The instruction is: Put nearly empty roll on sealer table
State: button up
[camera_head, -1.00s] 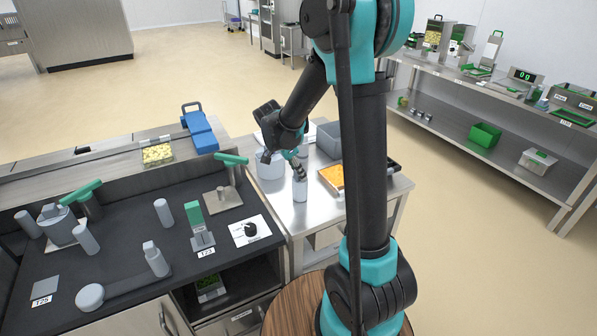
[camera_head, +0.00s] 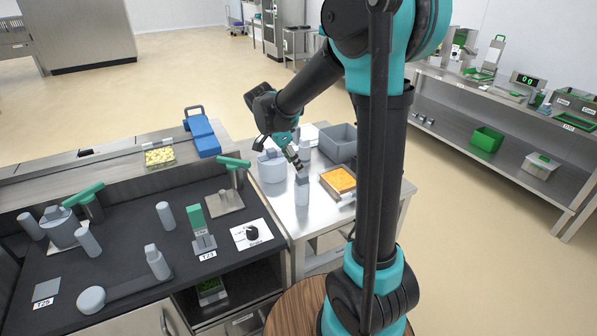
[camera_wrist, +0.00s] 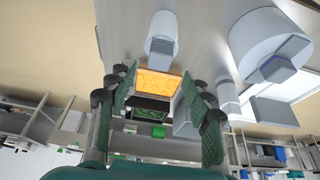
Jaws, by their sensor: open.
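Three grey cylindrical things stand on the steel side table (camera_head: 328,215). A slim upright one with a small block on top (camera_head: 302,192) is nearest. A wide roll-like one (camera_head: 271,168) stands to its left, and another slim one (camera_head: 304,150) is behind. I cannot tell which is the nearly empty roll. My gripper (camera_head: 297,163) is open and empty, just above and behind the near cylinder. In the wrist view, my gripper's fingers (camera_wrist: 160,82) are spread; the near cylinder (camera_wrist: 161,48) lies beyond them, with the wide one (camera_wrist: 268,48) at right.
An orange-filled tray (camera_head: 340,181) and a grey bin (camera_head: 338,143) stand on the right of the side table. A blue case (camera_head: 202,135) lies behind.

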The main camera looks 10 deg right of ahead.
jog(key=w+v, duration=0.1)
jog(key=v, duration=0.4)
jog(key=s+d+f+n+t+y, duration=0.1)
jog(key=s+d+f+n, duration=0.2)
jog(key=s, duration=0.4)
jog(key=s+d+f+n+t+y, duration=0.1)
jog(key=s+d+f+n+y, duration=0.1)
jog(key=s+f+n, duration=0.3)
jog(key=s+d+f+n+y, duration=0.1)
jog(key=s+d+f+n, duration=0.3)
jog(key=s, duration=0.5)
jog(key=shift+s+f+n+t, duration=0.35)
jog(key=shift+f+n+t, duration=0.05)
jog(key=shift+n, duration=0.8)
